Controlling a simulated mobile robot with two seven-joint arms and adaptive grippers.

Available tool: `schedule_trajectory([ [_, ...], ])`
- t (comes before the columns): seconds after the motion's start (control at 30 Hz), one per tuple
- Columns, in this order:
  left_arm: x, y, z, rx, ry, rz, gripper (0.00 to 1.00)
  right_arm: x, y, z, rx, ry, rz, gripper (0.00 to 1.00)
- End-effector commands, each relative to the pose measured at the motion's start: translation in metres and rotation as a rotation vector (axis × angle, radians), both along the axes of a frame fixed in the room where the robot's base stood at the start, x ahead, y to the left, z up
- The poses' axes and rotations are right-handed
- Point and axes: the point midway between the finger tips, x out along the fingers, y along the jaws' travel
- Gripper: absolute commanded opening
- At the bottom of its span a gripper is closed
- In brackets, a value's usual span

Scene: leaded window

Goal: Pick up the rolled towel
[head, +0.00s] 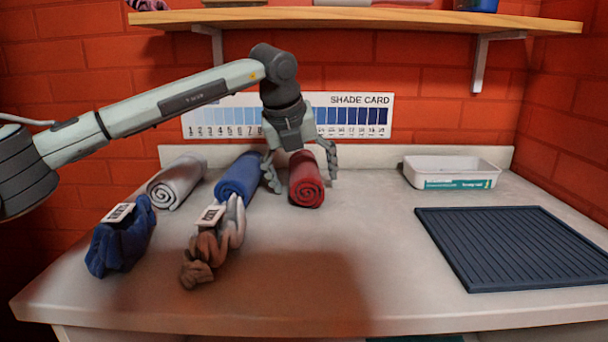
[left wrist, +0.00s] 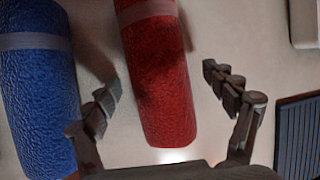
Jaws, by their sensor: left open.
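Three rolled towels lie side by side at the back of the counter. They are a white one (head: 177,183), a blue one (head: 239,178) and a red one (head: 306,181). My left gripper (head: 301,181) is open above the red towel, with one finger on each side of it. In the left wrist view the red towel (left wrist: 160,85) runs between the open fingers (left wrist: 164,98), apart from both. The blue towel (left wrist: 38,90) lies to the left there, close to the left finger. My right gripper is in neither view.
A blue crumpled cloth (head: 121,242) and a brown and white one (head: 213,247), each with a tag, lie in front. A white tray (head: 451,171) and dark ridged mat (head: 515,247) are at right. A shelf (head: 360,20) overhangs the back. The counter's front middle is clear.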

Motion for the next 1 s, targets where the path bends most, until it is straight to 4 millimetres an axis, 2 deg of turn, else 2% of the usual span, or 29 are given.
schedule_trajectory([
  [0.07,0.0000,0.0001,0.0001,0.000,0.000,0.000,0.81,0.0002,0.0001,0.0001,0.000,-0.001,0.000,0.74],
  [0.5,-0.0001,0.0003,0.0007,0.000,0.000,0.000,0.28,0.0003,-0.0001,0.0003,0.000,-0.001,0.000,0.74],
  [1.0,0.0023,0.0060,0.0053,-0.001,0.000,-0.001,0.28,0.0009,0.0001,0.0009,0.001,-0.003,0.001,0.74],
])
